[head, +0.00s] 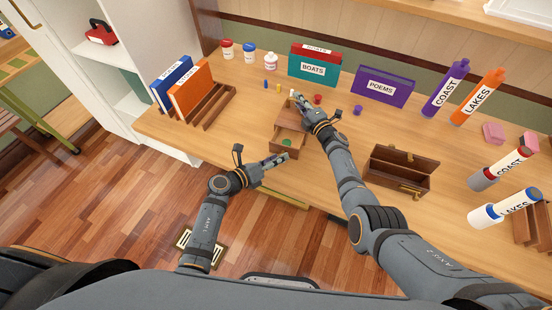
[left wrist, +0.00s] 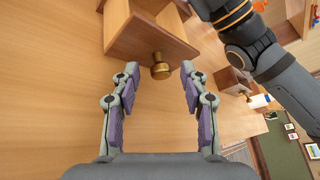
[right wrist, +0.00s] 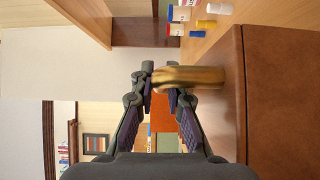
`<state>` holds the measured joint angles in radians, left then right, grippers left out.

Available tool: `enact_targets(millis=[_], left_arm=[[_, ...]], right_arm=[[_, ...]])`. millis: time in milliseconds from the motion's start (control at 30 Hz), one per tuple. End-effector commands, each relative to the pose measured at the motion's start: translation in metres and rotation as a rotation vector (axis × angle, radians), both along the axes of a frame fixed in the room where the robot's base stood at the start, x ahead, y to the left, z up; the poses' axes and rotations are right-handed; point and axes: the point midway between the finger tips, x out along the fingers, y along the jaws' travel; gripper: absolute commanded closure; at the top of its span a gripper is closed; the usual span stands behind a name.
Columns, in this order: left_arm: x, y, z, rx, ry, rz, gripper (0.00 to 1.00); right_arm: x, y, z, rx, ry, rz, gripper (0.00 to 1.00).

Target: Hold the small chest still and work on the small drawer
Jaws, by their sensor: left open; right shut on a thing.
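The small chest (head: 289,119) is a brown wooden box on the desk. In the left wrist view the drawer front has a brass knob (left wrist: 160,68). My left gripper (head: 277,160) is open in front of the drawer, its fingers on either side of the knob and apart from it. My right gripper (head: 301,101) is shut on the brass handle (right wrist: 200,77) on the chest (right wrist: 285,90); the gripper and arm hide part of the chest top in the head view.
An open brown box (head: 398,180) stands right of my right arm. Behind the chest are several small coloured pieces, a BOATS book (head: 314,66) and a POEMS book (head: 383,85). Orange and blue books (head: 190,92) stand in a rack at left. The desk's front edge lies near my left gripper.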

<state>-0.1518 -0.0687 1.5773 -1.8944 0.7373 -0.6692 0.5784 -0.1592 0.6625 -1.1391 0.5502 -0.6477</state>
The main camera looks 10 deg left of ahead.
Motion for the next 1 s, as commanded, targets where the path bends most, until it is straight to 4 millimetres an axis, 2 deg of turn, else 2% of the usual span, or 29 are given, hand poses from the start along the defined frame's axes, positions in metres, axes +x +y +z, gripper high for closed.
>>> enact_targets(millis=[167, 400, 600, 733, 1000], left_arm=[[-0.010, 0.010, 0.003, 0.004, 0.001, 0.001, 0.55], [-0.052, 0.047, 0.018, 0.006, 0.002, -0.003, 0.55], [-0.077, 0.071, 0.029, 0.004, 0.001, -0.002, 0.55], [-0.084, 0.077, 0.032, 0.002, 0.000, 0.000, 0.55], [-0.085, 0.078, 0.033, 0.000, -0.001, 0.001, 0.55]], right_arm=[[0.000, 0.000, 0.000, 0.000, 0.000, 0.000, 1.00], [0.000, 0.000, 0.000, 0.000, 0.000, 0.000, 1.00], [0.000, 0.000, 0.000, 0.000, 0.000, 0.000, 1.00], [0.000, 0.000, 0.000, 0.000, 0.000, 0.001, 1.00], [0.000, 0.000, 0.000, 0.001, 0.001, 0.001, 1.00]])
